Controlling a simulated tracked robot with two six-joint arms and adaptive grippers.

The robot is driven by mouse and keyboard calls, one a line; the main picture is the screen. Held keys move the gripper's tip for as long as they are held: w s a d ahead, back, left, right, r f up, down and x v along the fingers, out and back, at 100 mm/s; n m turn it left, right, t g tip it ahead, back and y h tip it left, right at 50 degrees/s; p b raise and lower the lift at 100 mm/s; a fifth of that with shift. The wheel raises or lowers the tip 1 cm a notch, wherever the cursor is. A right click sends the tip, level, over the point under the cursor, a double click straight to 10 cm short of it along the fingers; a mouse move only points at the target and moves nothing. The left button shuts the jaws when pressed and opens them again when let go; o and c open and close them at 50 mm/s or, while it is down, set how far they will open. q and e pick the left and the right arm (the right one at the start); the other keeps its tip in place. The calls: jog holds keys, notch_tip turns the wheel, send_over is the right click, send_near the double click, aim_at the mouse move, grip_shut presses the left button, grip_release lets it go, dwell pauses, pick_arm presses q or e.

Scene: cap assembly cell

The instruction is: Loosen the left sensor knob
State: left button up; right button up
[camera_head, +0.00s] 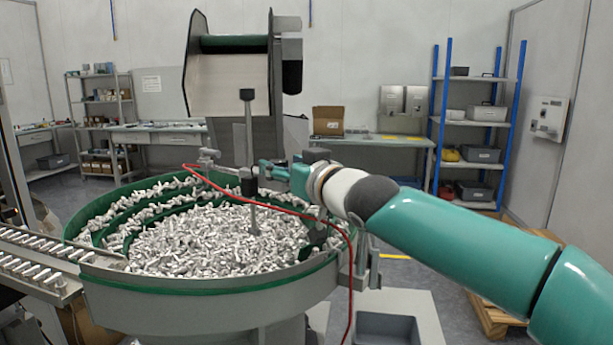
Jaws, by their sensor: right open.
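A vertical sensor rod (251,210) stands over the bowl feeder (210,286), with a dark block at its top. A dark knob-like part (248,184) sits partway down the rod; I cannot tell for sure if it is the left sensor knob. A small metal bracket (208,157) is at the bowl's back rim, left of the rod. My right gripper (264,172) reaches in from the right and is open, its fingertips close beside the dark part. Contact cannot be told. My left gripper is not in view.
The bowl is full of small pale caps or fittings (215,240). A red cable (290,211) crosses over the bowl below my right gripper and hangs down at the right. A hopper (228,85) stands behind. A conveyor track (35,258) meets the bowl at left.

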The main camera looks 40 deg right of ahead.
jog(key=s, duration=0.9)
jog(key=shift+s+a, duration=0.25)
jog(key=shift+a, duration=0.2)
